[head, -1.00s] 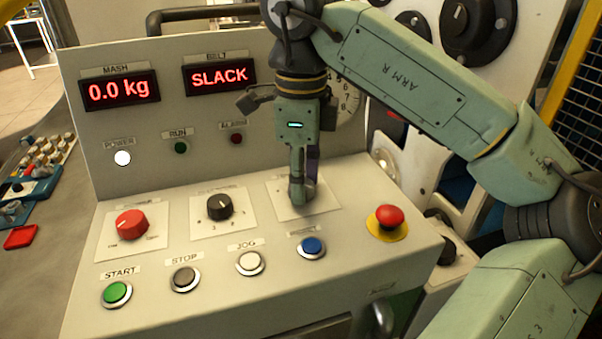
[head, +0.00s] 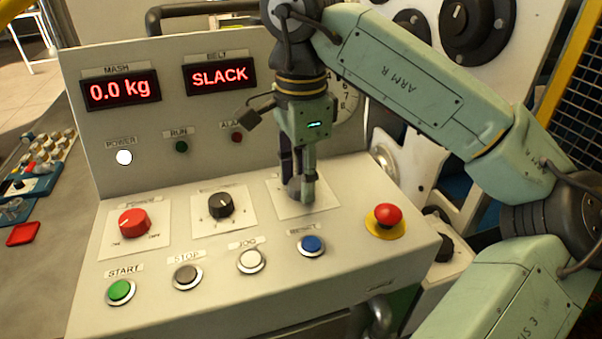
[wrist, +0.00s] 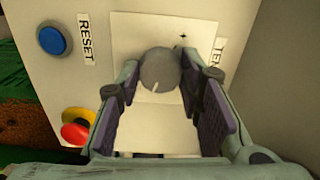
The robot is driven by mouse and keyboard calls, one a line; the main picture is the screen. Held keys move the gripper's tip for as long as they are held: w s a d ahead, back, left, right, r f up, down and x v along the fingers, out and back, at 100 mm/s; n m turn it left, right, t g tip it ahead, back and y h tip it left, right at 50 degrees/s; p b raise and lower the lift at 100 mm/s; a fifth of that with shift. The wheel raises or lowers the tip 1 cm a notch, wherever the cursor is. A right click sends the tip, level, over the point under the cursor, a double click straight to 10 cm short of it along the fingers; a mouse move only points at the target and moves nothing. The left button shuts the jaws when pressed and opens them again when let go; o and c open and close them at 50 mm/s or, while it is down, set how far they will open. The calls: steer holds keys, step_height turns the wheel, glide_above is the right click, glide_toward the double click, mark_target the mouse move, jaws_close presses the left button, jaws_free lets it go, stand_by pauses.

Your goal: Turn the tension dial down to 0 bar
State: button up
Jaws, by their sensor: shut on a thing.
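The tension dial (wrist: 159,66) is a round grey knob on a white plate (wrist: 125,40). A white pointer line on it points toward the bottom of the wrist view. A small dark mark shows on the plate at the dial's upper right. A label (wrist: 217,52) beginning "TEN" is partly hidden by a finger. My gripper (head: 301,193) points down at the rightmost dial plate on the sloped console and is shut on the dial, one finger on each side. The BELT display (head: 220,77) reads SLACK.
The red emergency stop (head: 388,216) stands right of my gripper, and the blue RESET button (head: 312,245) is just in front. A black dial (head: 221,206) and a red dial (head: 133,223) lie to the left. The upright panel stands close behind.

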stand_by(0.3)
steer(key=o, duration=1.2)
steer(key=shift+r, duration=0.1)
step_height(320, 180, up, 7)
steer(key=shift+r, duration=0.2)
